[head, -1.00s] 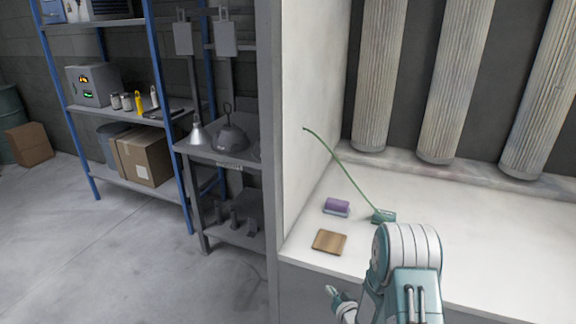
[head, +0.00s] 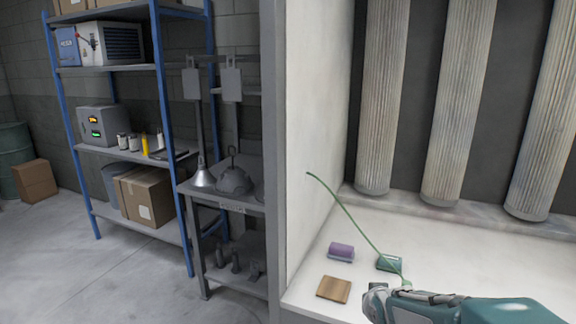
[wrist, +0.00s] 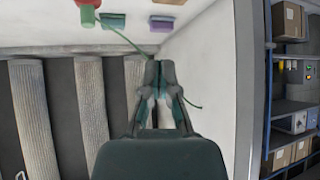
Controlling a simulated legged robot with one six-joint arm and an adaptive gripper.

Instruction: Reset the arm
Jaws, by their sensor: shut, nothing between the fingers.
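In the wrist view my gripper (wrist: 158,78) points up the picture, its dark fingers together with nothing between them. In the head view my teal and white arm (head: 490,310) enters at the bottom right, low over the white counter. I cannot clearly make out the fingertips there. A thin green stalk (head: 345,212) slants from upper left down to my arm. In the wrist view the stalk (wrist: 118,36) runs from near a red and green piece (wrist: 88,12) and passes behind my fingers. I cannot tell whether it touches them.
On the white counter (head: 310,288) lie a purple block (head: 341,252), a teal block (head: 389,263) and a wooden square (head: 334,289). Fluted columns (head: 455,110) stand behind. A white side wall (head: 315,110) bounds the counter at left. Shelves (head: 130,150) stand beyond, with open floor before them.

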